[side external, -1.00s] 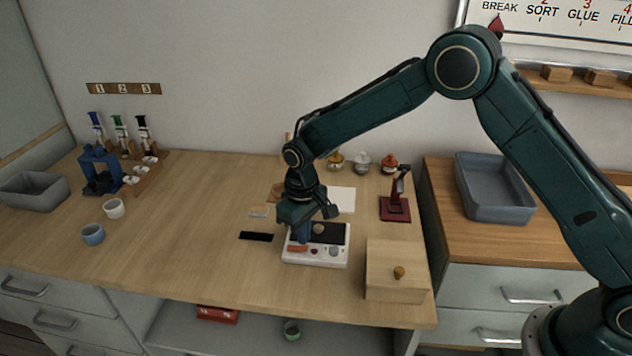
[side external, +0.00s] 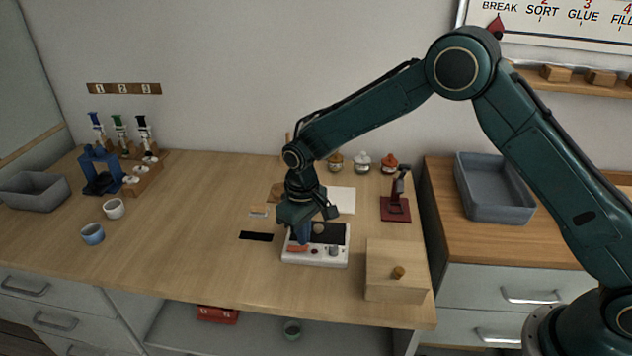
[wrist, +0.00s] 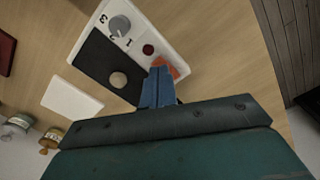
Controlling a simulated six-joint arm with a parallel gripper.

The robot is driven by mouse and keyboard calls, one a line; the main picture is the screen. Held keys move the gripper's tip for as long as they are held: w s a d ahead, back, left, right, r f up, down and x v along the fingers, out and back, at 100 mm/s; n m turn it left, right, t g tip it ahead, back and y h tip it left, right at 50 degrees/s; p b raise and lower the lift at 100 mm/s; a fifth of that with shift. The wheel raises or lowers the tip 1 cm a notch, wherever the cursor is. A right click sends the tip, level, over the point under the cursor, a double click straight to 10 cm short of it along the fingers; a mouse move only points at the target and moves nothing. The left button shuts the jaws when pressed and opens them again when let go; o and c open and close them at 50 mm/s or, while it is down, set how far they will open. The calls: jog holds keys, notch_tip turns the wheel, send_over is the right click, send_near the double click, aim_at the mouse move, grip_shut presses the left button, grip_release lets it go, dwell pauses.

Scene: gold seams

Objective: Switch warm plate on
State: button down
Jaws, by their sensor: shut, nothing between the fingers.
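The warm plate (side external: 330,258) is a white box with a dark top, on the bench in the side view. In the wrist view, the warm plate (wrist: 154,25) shows a grey knob (wrist: 119,26) marked with numbers, a dark red round spot (wrist: 148,49) and an orange-red switch (wrist: 172,66). A pale round object (wrist: 118,79) sits on the dark top. My gripper (side external: 302,241) is shut and empty, pointing down at the switch end of the plate. In the wrist view, the blue fingertips (wrist: 160,72) overlap the switch's edge; I cannot tell whether they press it.
A wooden box (side external: 396,282) with a knob stands right of the plate. A dark red stand (side external: 395,208) is behind it. A black strip (side external: 256,236) lies to the left, and a white sheet (side external: 342,198) lies behind.

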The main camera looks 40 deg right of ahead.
jog(key=shift+f, duration=0.95)
dwell(0.9)
jog(key=shift+r, duration=3.5)
